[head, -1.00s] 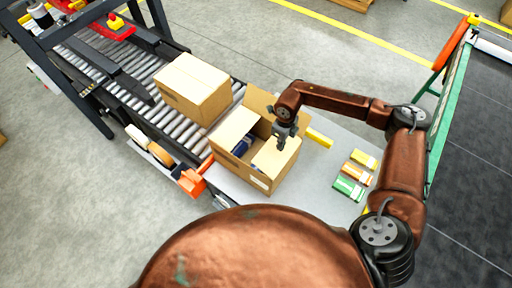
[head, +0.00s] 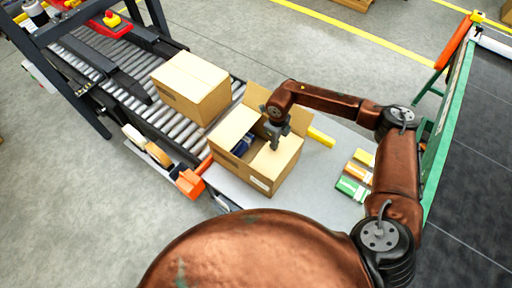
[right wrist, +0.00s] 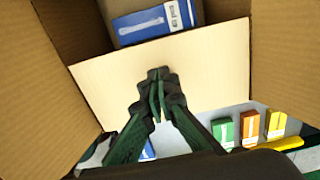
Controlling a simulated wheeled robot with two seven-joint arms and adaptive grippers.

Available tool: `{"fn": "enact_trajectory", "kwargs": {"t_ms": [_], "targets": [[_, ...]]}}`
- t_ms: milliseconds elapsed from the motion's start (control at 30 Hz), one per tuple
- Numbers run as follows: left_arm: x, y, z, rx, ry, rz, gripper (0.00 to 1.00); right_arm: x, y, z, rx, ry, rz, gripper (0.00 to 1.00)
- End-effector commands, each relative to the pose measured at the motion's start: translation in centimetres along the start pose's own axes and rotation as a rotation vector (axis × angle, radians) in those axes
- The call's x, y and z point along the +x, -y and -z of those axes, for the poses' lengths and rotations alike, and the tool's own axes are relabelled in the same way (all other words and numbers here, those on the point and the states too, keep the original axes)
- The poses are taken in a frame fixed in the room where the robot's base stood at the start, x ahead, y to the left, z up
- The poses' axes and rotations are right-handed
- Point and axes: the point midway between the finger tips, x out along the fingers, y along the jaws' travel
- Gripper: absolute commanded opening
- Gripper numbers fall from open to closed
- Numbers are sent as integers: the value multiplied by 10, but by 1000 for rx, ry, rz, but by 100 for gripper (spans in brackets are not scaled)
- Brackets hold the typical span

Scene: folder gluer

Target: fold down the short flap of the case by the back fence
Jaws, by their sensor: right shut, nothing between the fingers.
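The open cardboard case (head: 262,180) sits on the grey table with its far long flap (head: 258,97) standing up. My right gripper (head: 274,146) is shut and empty, over the case's right side. In the right wrist view its closed fingertips (right wrist: 157,82) are in front of a pale short flap (right wrist: 205,70), which slants inward over the opening; contact cannot be told. The flap also shows in the head view (head: 272,163). Brown long flaps stand at both sides (right wrist: 45,85). A blue-labelled item (right wrist: 155,22) lies inside the case. My left gripper is not in view.
A closed carton (head: 192,88) stands on the roller conveyor (head: 125,72) at left. A yellow bar (head: 320,137) lies right of the case. Green, orange and yellow packs (head: 352,189) are on the table (head: 310,195) at right. An orange block (head: 190,183) is at the table's left corner.

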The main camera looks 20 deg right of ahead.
Motion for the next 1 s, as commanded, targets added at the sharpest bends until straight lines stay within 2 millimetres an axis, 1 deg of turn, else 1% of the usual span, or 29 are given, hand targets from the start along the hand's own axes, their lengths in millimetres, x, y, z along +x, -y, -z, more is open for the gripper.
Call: {"fn": "enact_trajectory", "kwargs": {"t_ms": [267, 367, 1000], "targets": [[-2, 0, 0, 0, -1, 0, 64, -3, 0, 0, 0, 1, 1, 0], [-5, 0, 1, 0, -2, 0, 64, -9, 0, 0, 0, 2, 1, 0], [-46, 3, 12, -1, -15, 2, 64, -82, 0, 0, 0, 2, 2, 0]]}}
